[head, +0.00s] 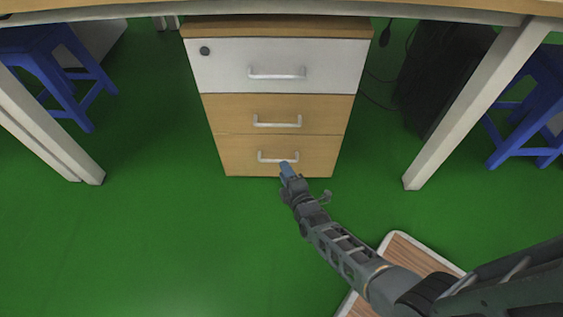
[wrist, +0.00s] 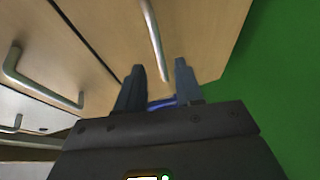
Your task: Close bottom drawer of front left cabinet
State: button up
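A cabinet with a white top drawer (head: 278,66) and two wood-coloured drawers stands under a table. Its bottom drawer (head: 240,157) has a silver handle (head: 277,157) and looks flush with the drawer above, with only a thin line between them. The bottom drawer also shows in the wrist view (wrist: 200,30), with its handle (wrist: 153,40) just ahead of my fingers. My gripper (head: 286,170) is at the bottom drawer's handle; in the wrist view its two fingers (wrist: 160,82) are apart with a gap between them. I cannot tell if a finger touches the handle.
The middle drawer (head: 278,115) is level with the others. White table legs (head: 470,110) stand at both sides. Blue stools (head: 60,75) are at left and right, and a dark case (head: 440,75) is behind right. Green floor (head: 130,230) is clear at left.

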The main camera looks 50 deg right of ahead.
jog(key=v, duration=0.2)
jog(key=shift+s+a+r, duration=0.1)
jog(key=shift+s, duration=0.25)
